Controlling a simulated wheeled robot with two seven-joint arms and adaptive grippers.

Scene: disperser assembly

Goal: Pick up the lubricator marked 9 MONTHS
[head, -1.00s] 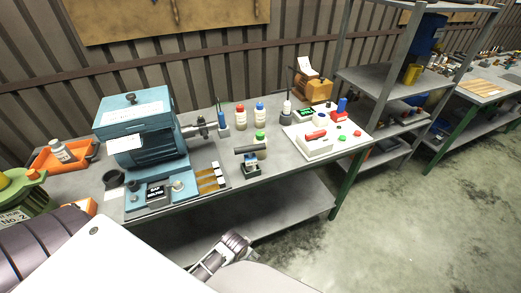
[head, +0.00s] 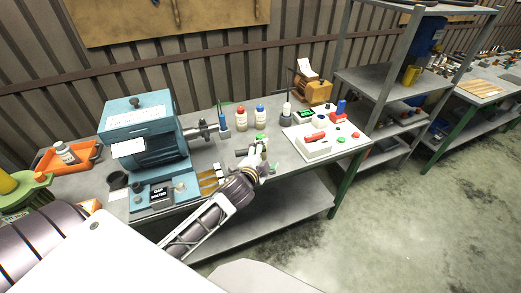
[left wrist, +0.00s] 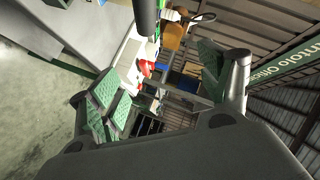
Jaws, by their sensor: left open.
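Several small cream bottles, which look like the lubricators, stand on the bench: a red-capped one (head: 241,119), a blue-capped one (head: 260,116) and a green-capped one (head: 261,138). Their labels are too small to read, so I cannot tell which is marked 9 MONTHS. My left gripper (head: 263,162) is at the bench's front edge, just in front of the green-capped bottle, hiding its lower part. In the left wrist view its green-padded fingers (left wrist: 158,88) are spread with nothing held between them. My right gripper is not seen.
A blue motor (head: 150,135) stands at left on the bench (head: 205,150). A dark horizontal cylinder (head: 243,152) is beside my gripper; a dark cylinder (left wrist: 146,16) also shows in the left wrist view. A white panel with coloured buttons (head: 315,145) lies to the right.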

